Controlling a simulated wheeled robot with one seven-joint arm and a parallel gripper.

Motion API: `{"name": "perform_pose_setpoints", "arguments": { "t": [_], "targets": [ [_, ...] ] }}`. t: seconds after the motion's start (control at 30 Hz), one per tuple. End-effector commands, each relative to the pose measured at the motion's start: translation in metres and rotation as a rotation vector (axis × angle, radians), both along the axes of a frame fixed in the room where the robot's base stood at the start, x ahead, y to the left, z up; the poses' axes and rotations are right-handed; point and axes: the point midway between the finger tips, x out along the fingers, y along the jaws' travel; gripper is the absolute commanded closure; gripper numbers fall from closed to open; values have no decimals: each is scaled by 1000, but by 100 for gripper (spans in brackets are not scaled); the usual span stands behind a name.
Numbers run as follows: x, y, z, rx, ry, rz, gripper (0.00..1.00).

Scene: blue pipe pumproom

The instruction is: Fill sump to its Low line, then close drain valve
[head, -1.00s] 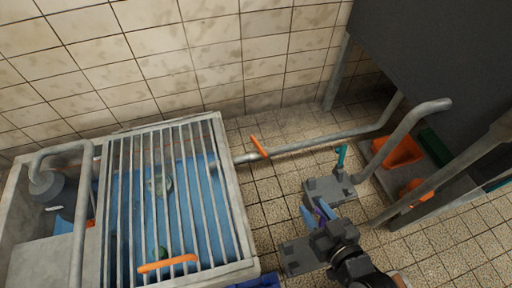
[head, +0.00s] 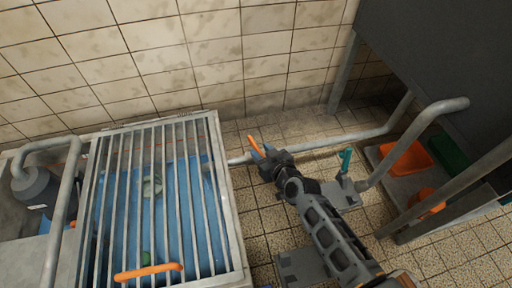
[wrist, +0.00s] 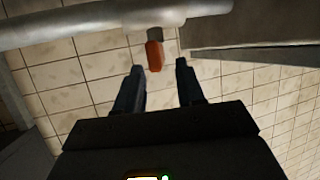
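The sump (head: 236,248) is a pale tank at the left with blue water under a metal grate (head: 150,128). Its level marks cannot be made out. An orange valve lever (head: 256,146) sits on the grey pipe (head: 330,142) at the sump's right wall; whether it is the drain valve is not labelled. My gripper (head: 266,152) is at this lever. In the wrist view the lever (wrist: 154,56) hangs under the pipe, ahead of and between the open fingers (wrist: 160,75), with no contact visible.
An orange handle (head: 148,272) lies across the grate's near end. A teal-handled valve (head: 345,160) stands on a grey block at the right. Orange bins (head: 404,160) and a dark green box (head: 448,152) sit on a low shelf. A dark tank (head: 440,60) overhangs the right. Tiled floor lies between.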

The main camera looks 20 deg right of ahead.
Motion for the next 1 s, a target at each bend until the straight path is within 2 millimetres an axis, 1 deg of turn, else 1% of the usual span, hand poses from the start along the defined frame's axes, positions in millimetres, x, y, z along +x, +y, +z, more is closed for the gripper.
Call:
{"name": "perform_pose_setpoints", "arguments": {
  "t": [0.03, 0.1, 0.3, 0.43, 0.67, 1.0],
  "targets": [
    [9, 0, -5, 0, -1, 0, 62],
    [18, 1, -8, 0, -1, -1, 62],
    [35, 2, -16, 0, 0, 0, 62],
    [39, 3, -17, 1, 1, 0, 62],
    [39, 3, -17, 1, 0, 0, 62],
    [39, 3, -16, 1, 0, 0, 94]
  ]
}}
